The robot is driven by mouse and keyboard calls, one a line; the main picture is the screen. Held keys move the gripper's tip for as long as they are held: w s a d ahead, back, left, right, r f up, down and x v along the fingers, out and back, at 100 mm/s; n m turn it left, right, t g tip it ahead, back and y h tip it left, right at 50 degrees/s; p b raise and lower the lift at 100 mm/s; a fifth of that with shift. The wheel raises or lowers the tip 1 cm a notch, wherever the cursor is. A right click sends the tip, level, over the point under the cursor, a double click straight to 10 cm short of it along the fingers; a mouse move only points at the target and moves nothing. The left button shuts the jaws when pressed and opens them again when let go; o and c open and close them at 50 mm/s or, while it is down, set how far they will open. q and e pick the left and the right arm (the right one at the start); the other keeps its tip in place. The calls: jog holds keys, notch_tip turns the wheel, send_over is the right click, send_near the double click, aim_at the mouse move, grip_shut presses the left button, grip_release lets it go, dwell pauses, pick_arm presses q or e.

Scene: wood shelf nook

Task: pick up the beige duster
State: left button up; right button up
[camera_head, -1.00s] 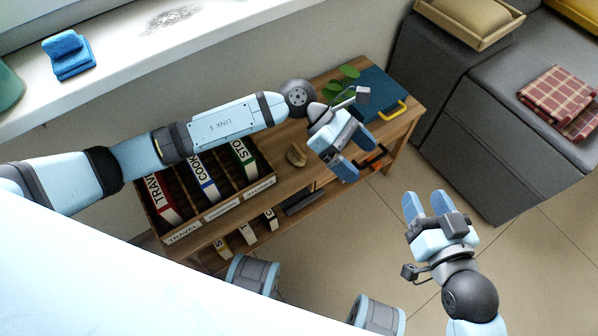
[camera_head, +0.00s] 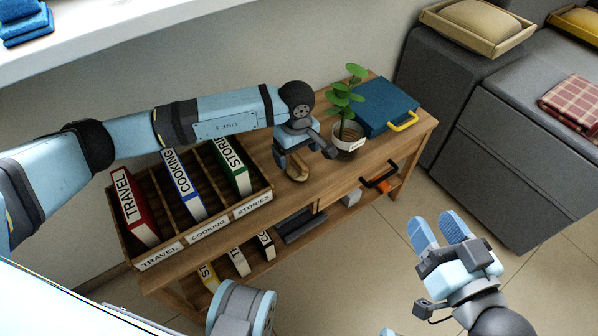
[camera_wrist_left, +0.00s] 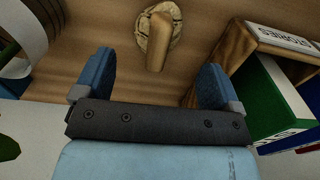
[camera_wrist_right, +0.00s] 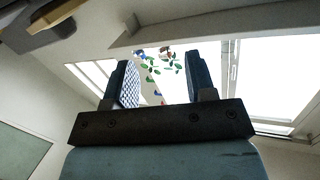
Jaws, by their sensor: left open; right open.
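The beige duster (camera_head: 298,172) lies on the wooden table (camera_head: 320,189), between the book box and the potted plant. In the head view, my left gripper (camera_head: 297,157) is right above it and partly hides it. In the left wrist view, the duster (camera_wrist_left: 159,40) has a rounded beige body and a stubby handle. It sits beyond the gap between the open left fingers (camera_wrist_left: 154,78), and neither finger appears to touch it. My right gripper (camera_head: 438,228) is open and empty over the floor, right of the table. It also shows in the right wrist view (camera_wrist_right: 160,82).
A wooden divided box (camera_head: 205,228) with red, blue and green binders stands left of the duster. A potted plant (camera_head: 349,143) and a blue case (camera_head: 386,103) stand to its right.

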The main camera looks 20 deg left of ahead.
aim_at(299, 160)
pick_arm(q)
jog(key=f+b, duration=0.1)
jog(key=f, duration=0.1)
jog(key=f+b, duration=0.2)
jog(key=f, duration=0.1)
jog(key=shift+d+f, duration=0.3)
jog(key=c, duration=1)
pick_arm(e)
jog(key=shift+w+d+r+n+t, duration=0.2)
jog(key=shift+w+d+n+t, duration=0.35)
jog(key=shift+w+n, duration=0.35)
